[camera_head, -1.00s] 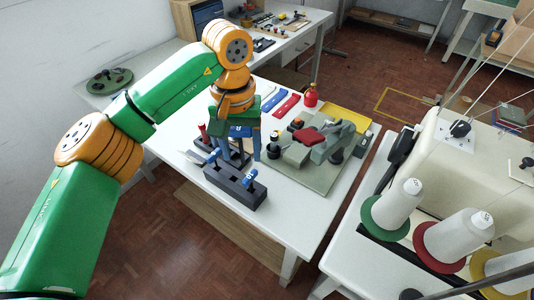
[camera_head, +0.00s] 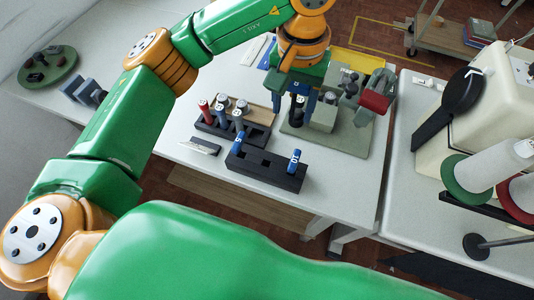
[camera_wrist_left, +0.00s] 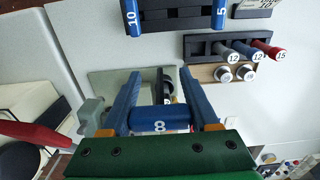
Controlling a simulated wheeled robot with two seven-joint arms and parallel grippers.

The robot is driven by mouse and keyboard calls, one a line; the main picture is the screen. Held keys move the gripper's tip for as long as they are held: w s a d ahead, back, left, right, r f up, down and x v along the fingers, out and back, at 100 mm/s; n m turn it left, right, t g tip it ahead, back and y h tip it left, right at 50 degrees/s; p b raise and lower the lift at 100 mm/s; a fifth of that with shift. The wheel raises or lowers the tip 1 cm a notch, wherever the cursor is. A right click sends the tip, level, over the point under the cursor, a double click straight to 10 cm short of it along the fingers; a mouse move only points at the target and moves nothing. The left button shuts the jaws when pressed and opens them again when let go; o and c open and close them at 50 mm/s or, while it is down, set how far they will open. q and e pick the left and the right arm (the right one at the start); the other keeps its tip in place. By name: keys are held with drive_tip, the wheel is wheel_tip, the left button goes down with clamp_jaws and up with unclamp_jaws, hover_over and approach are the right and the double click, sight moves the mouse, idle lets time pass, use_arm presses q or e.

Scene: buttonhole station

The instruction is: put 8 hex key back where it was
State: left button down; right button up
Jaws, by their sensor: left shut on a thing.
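The hex key marked 8 (camera_wrist_left: 160,122) shows as a blue handle in the left wrist view. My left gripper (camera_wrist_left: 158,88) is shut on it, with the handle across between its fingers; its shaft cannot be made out. In the head view my left gripper (camera_head: 295,100) is above the grey-green mat, behind the black rack (camera_head: 264,167), apart from it. The rack holds two upright blue handles: 5 (camera_head: 237,143) at its left and 10 (camera_head: 293,159) at its right. The middle of the rack between them has no handle. My right gripper is not in view.
A second dark rack (camera_head: 232,133) with red and grey-blue handles stands behind and left of the black rack. A grey-green mat (camera_head: 345,143) carries a fixture with a red part (camera_head: 375,101). A sewing machine and thread cones stand at the right.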

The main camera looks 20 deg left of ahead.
use_arm(q)
drive_tip(key=p, duration=0.1)
hover_over(266, 156)
drive_tip(key=s, duration=0.1)
wheel_tip(266, 156, down, 6)
drive_tip(key=f, duration=0.2)
drive_tip(key=f+p, duration=0.1)
drive_tip(key=shift+s+d+f, duration=0.3)
drive_tip(key=shift+s, duration=0.05)
drive_tip(key=shift+f, duration=0.1)
